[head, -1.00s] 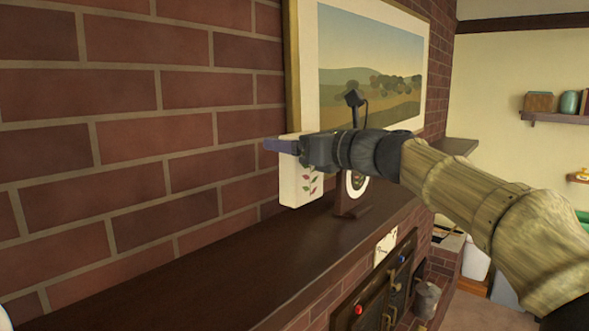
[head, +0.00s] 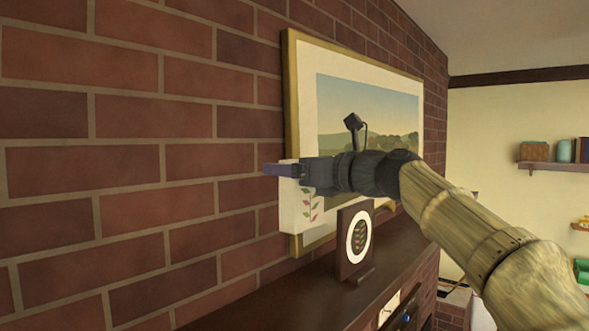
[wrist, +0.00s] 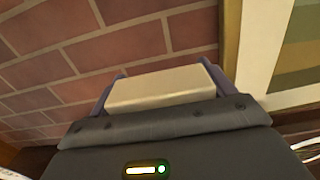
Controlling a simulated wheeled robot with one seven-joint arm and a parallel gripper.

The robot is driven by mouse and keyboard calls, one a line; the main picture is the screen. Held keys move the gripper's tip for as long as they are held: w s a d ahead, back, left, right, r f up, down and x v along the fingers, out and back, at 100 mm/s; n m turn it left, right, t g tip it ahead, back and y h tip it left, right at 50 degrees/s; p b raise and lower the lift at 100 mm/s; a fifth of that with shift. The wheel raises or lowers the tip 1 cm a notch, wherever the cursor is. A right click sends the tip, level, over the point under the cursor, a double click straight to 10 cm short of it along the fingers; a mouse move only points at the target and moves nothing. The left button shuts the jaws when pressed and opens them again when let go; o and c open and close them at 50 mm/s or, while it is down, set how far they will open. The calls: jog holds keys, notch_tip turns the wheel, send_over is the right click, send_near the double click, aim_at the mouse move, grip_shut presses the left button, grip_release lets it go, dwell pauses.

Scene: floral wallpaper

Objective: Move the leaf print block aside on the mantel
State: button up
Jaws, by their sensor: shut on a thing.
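The leaf print block (head: 310,208) is a cream block with red and green leaves on its face. My gripper (head: 284,170) is shut on its upper part, with a purple-blue finger across its top left. In the wrist view the block (wrist: 160,90) sits between my two fingers, its pale face toward the camera. The block is held upright, clear above the dark mantel (head: 255,305), in front of the framed picture's lower left edge. My gripper and wrist hide part of its upper right side.
A dark stand with a white oval plaque (head: 357,238) is on the mantel just right of the block. A gold-framed landscape picture (head: 305,75) hangs on the brick wall behind. The mantel's left stretch is bare. A wall shelf (head: 555,166) is far right.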

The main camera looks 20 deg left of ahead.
aim_at(305, 191)
jog(key=shift+g, duration=0.4)
jog(key=f+b, duration=0.1)
jog(key=s+d+f+b, duration=0.1)
jog(key=b, duration=0.1)
jog(key=s+f+b, duration=0.1)
jog(key=f, duration=0.1)
jog(key=shift+s+d, duration=0.2)
jog(key=shift+s, duration=0.05)
jog(key=shift+n+g+y, duration=0.4)
jog(key=shift+n+g, duration=0.4)
jog(key=s+d+f+b, duration=0.1)
jog(key=b, duration=0.1)
jog(key=s+d+f+b, duration=0.1)
jog(key=s, duration=0.1)
jog(key=s+d+f+b, duration=0.1)
jog(key=s+f+b, duration=0.1)
jog(key=shift+s+b, duration=0.2)
jog(key=shift+b, duration=0.1)
jog(key=shift+s, duration=0.1)
jog(key=shift+r, duration=0.15)
